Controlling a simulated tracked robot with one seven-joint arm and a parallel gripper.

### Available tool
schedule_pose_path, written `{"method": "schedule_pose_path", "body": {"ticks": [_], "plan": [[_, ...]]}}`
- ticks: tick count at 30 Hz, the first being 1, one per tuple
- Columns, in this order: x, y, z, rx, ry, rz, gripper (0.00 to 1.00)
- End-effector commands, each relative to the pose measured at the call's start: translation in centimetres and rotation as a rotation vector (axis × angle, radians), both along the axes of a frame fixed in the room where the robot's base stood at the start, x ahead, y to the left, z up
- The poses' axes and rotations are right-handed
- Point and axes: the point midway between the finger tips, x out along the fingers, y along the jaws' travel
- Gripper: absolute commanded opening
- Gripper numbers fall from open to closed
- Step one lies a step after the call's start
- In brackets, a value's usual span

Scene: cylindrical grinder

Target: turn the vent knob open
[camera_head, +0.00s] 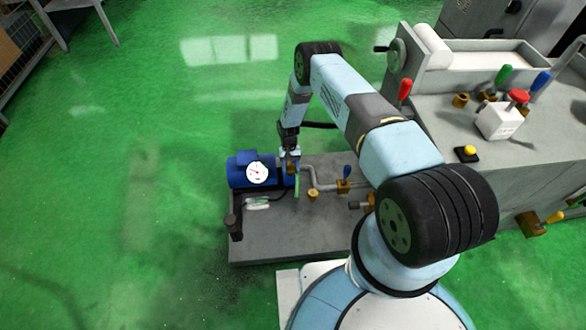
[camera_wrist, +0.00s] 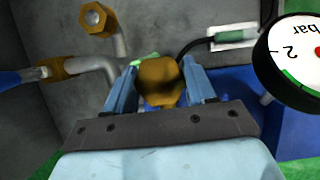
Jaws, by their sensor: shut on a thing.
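A brass-coloured knob (camera_wrist: 160,82) sits between the two blue fingers of my gripper (camera_wrist: 161,88) in the wrist view. The fingers are shut on its sides. In the head view my gripper (camera_head: 290,160) reaches down to the right end of a blue pump (camera_head: 243,170), beside a round pressure gauge (camera_head: 257,172). The knob is mostly hidden there by the gripper. The gauge also shows at the right of the wrist view (camera_wrist: 296,58), with part of its dial cut off. I cannot tell how far the knob is turned.
Grey pipes, a brass valve with a blue lever (camera_head: 346,178) and a brass fitting (camera_head: 313,194) stand right of the gripper on the grey base plate (camera_head: 280,246). The large grinder (camera_head: 430,130) with a red lever (camera_head: 405,88) is at the right. Green floor is clear at the left.

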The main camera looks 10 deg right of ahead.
Motion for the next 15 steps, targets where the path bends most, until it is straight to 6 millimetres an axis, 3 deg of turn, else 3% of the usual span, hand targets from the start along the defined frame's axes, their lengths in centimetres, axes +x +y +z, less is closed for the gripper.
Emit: {"method": "schedule_pose_path", "body": {"ticks": [4, 5, 12, 15], "plan": [[-0.25, 0.14, -0.07, 0.001, 0.004, 0.001, 0.24], [-0.25, 0.14, -0.08, 0.001, 0.004, 0.001, 0.56], [-0.14, 0.05, -0.04, 0.001, 0.003, 0.0, 0.79], [-0.1, 0.02, -0.02, 0.001, 0.002, -0.001, 0.8]]}}
